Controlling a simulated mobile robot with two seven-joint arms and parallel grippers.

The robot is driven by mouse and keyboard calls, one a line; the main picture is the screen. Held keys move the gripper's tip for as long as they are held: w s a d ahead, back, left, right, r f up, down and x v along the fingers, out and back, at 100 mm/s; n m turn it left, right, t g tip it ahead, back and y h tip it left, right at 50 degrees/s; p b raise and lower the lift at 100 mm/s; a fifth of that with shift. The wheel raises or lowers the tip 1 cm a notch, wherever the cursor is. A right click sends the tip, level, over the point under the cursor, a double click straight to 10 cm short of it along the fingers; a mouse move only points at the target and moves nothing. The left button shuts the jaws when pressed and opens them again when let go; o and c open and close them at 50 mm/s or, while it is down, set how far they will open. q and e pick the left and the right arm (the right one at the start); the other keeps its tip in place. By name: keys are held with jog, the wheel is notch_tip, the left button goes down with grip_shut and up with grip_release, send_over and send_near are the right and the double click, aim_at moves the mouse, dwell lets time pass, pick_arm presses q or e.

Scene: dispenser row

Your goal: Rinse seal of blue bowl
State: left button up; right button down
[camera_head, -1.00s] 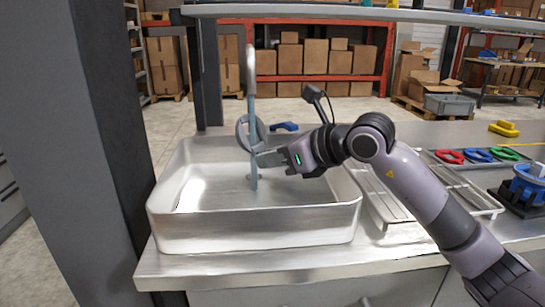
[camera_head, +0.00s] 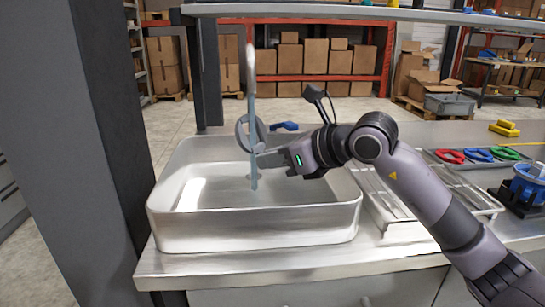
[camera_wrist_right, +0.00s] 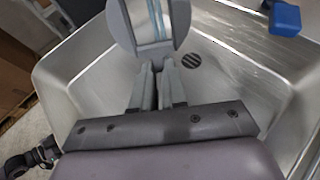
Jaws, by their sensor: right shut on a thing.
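My right gripper (camera_head: 264,158) is shut on a grey ring-shaped seal (camera_head: 241,133) and holds it upright above the sink basin. A pale blue water stream (camera_head: 252,110) falls from the tap spout (camera_head: 250,62) and passes over the seal. In the right wrist view, the seal (camera_wrist_right: 126,22) stands beyond the shut fingers (camera_wrist_right: 157,88), with the stream crossing its middle. A blue bowl-like part (camera_head: 527,184) sits in a dark holder at the far right; I cannot tell if it is the task's bowl.
The metal sink (camera_head: 255,232) has raised walls around the gripper. A blue lever (camera_head: 284,126) is behind it. A wire rack (camera_head: 388,205) and a tray with red (camera_head: 449,156), blue (camera_head: 478,154) and green (camera_head: 504,153) rings lie to the right. A dark post (camera_head: 105,120) stands left.

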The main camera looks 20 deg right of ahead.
jog(key=s+a+r+b, duration=0.1)
jog(key=s+a, duration=0.1)
jog(key=s, duration=0.6)
jog(key=shift+r, duration=0.2)
jog(key=shift+a, duration=0.1)
